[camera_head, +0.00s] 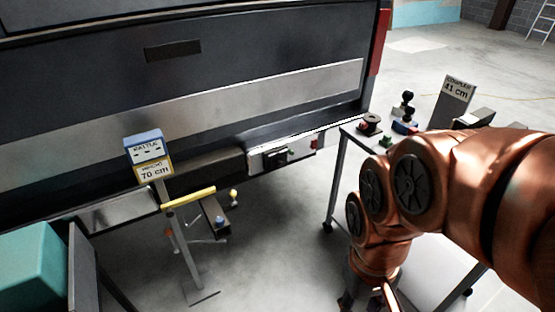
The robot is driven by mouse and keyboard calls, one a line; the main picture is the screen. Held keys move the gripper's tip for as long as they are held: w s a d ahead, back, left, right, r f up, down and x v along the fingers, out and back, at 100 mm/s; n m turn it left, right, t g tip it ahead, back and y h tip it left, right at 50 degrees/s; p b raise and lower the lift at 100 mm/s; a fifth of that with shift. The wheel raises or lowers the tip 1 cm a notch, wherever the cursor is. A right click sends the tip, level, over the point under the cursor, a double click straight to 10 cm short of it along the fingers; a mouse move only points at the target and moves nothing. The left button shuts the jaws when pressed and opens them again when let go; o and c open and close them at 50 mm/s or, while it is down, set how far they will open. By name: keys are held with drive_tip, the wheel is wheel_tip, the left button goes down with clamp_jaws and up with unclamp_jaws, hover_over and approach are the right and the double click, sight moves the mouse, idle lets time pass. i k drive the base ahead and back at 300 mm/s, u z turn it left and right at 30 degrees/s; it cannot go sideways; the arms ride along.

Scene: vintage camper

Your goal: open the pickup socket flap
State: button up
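The back of a dark pickup fills the left and middle of the head view, with a silver bumper band across it. Low on its right side is a pale plate (259,160). My gripper cannot be made out at the bottom edge.
A yellow-topped stand (188,198) with a "70 cm" sign (154,171) stands left.

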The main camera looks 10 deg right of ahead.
sight(279, 158)
drive_tip(key=z, duration=0.7)
drive_tip(key=i, duration=0.35)
drive_tip(key=u, duration=2)
